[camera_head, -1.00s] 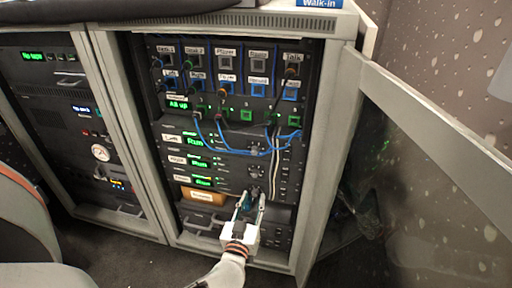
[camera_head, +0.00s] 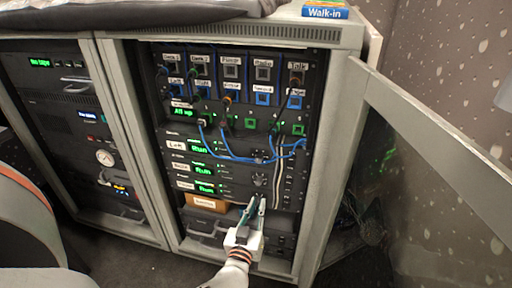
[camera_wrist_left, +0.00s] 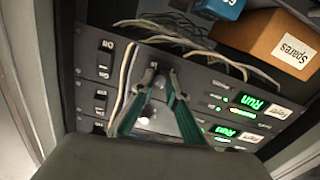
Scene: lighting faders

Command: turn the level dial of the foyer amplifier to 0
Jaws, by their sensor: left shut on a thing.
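The foyer amplifier (camera_head: 226,188) is the lowest of the stacked amplifiers in the open rack. Its green display reads "Run". In the left wrist view the same amplifier (camera_wrist_left: 226,95) appears upside down, its small label reading roughly "Foyer". My left gripper (camera_head: 256,203) reaches up from below to the right part of this amplifier's front. In the wrist view its two teal fingers (camera_wrist_left: 160,77) converge at the panel and are shut on the level dial. The fingers mostly hide the dial, and its setting cannot be read. My right gripper is in neither view.
A brown box labelled "Spares" (camera_head: 206,203) sits just below the amplifier, left of my gripper. Blue cables (camera_head: 240,158) droop across the upper amplifiers, and pale cables hang right of the dials. The open rack door (camera_head: 430,150) stands to the right.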

